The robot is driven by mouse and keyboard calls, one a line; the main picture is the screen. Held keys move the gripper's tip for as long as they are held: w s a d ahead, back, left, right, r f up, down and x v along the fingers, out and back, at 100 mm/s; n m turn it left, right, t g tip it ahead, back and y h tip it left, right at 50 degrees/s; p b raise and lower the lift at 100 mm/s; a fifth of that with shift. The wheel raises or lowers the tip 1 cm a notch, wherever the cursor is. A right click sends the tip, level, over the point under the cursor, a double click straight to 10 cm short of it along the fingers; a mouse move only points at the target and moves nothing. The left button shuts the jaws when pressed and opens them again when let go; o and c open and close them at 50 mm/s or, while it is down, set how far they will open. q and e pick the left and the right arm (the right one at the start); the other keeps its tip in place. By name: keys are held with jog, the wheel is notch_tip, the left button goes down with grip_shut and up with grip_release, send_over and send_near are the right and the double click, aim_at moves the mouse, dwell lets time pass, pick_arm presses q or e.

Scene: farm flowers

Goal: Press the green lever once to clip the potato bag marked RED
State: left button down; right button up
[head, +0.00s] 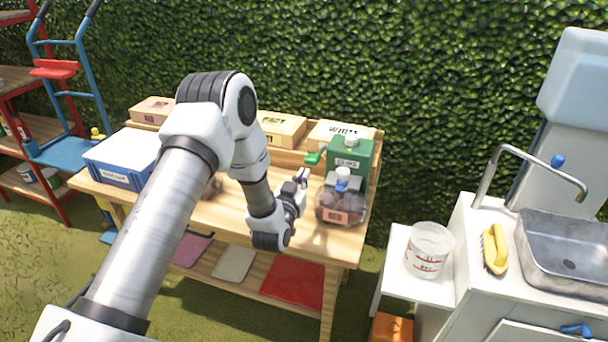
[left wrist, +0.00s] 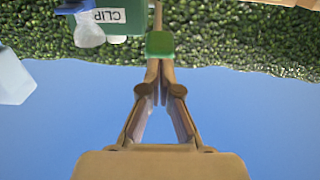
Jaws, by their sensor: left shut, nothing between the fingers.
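The green clip machine (head: 352,153) stands at the right end of the wooden bench; part of it shows upside down in the left wrist view (left wrist: 125,15). Its green lever (head: 314,157) sticks out to the left. In the left wrist view the lever's green end (left wrist: 160,44) lies just past my fingertips. A clear potato bag (head: 342,208) with a red label sits at the machine's front, its neck at the machine. My left gripper (head: 303,176) is shut and empty, close below the lever; I cannot tell whether they touch. My right gripper is out of view.
Labelled boxes (head: 283,129) line the back of the bench, and a blue crate (head: 120,172) stands at its left. Another bag is partly hidden behind my arm. Right of the bench are a white bucket (head: 428,252) and a sink (head: 570,255).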

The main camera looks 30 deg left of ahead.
pick_arm(q)
jog(key=f+b+v, duration=0.1)
jog(key=v, duration=0.5)
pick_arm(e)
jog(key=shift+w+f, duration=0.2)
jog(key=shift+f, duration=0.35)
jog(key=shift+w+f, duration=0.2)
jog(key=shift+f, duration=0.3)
pick_arm(q)
jog(key=shift+d, duration=0.1)
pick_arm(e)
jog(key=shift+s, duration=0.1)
pick_arm(q)
jog(key=shift+f, duration=0.1)
